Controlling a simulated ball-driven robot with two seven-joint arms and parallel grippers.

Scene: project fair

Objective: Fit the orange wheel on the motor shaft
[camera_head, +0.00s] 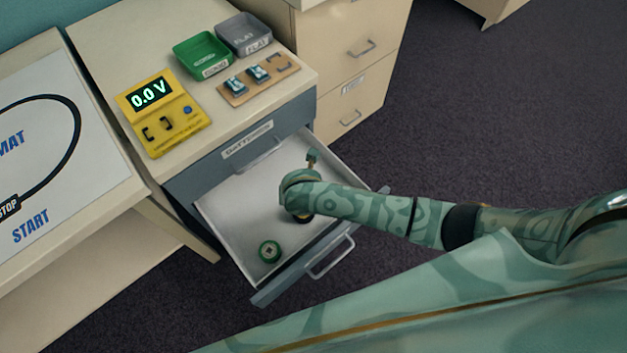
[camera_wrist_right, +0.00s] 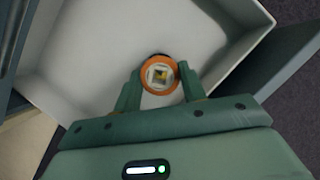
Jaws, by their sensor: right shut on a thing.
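In the right wrist view an orange wheel (camera_wrist_right: 145,73) with a pale hub and a square, yellowish centre sits between the two green fingers of my right gripper (camera_wrist_right: 160,80). The gripper is shut on it. In the head view my right gripper (camera_head: 299,192) is over the open drawer, and the hand hides most of the wheel. My left gripper is not in view. I cannot make out a motor shaft in either view.
The open drawer (camera_head: 225,212) holds a green round wheel-like piece (camera_head: 270,251). On the cabinet top stand a yellow meter (camera_head: 180,137) reading 0.0 V, a green tray (camera_head: 201,55), a grey tray (camera_head: 243,34) and a wooden board (camera_head: 236,97). A mat (camera_head: 50,180) lies left.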

